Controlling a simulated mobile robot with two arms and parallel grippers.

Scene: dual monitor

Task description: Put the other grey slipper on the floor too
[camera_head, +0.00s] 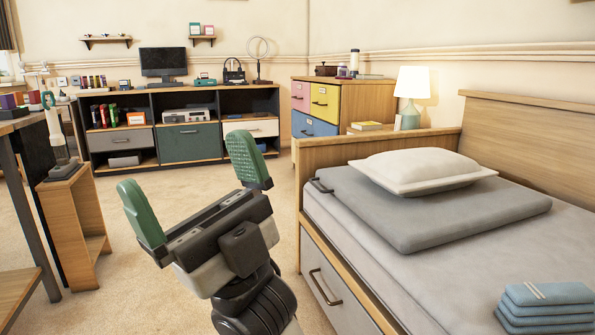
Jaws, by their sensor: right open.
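My right gripper (196,186) is in the lower middle of the head view. Its two green-padded fingers are wide apart, with nothing between them. It is in front of the low cabinet and left of the bed. I cannot make out a grey slipper for certain. A small grey item (125,159) lies in the cabinet's lower left open compartment, too small to identify. No slipper shows on the visible floor. My left gripper is not in view.
A bed (300,160) with a folded grey blanket, a pillow and folded blue cloths fills the right. The dark cabinet (185,99) lines the back wall. A narrow wooden stand (77,225) and a desk are at left. Carpet (150,280) is clear between.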

